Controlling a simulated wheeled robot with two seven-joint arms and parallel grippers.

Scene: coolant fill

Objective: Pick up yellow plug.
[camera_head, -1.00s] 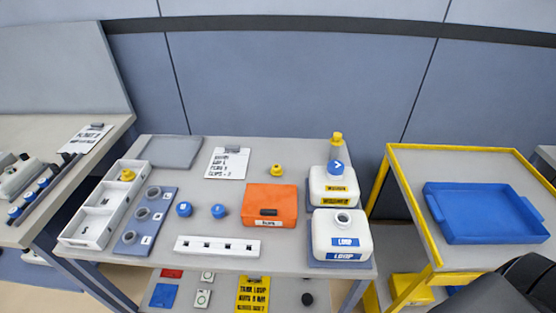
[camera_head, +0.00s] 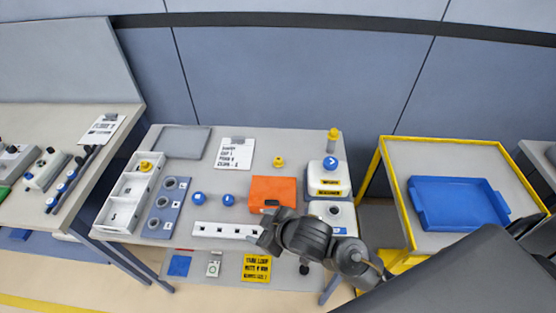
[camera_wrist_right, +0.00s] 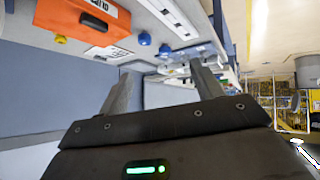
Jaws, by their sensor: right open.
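A small yellow plug (camera_head: 278,162) stands on the table behind the orange box (camera_head: 272,189). It also shows in the right wrist view (camera_wrist_right: 61,39), beside the orange box. Another yellow piece (camera_head: 146,166) sits in the back compartment of the white tray (camera_head: 119,204), and a yellow-topped piece (camera_head: 333,134) stands by the far white container. My right gripper (camera_head: 260,236) is in front of the orange box, near the white strip, apart from the plug. In the right wrist view its fingers (camera_wrist_right: 165,78) are spread and empty. My left gripper is out of view.
Blue plugs (camera_head: 199,198) and a blue-grey holder with rings (camera_head: 166,207) lie left of the box. White containers (camera_head: 329,183) stand to its right; my arm partly covers the nearer one. A yellow-edged cart with a blue tray (camera_head: 459,204) is at right.

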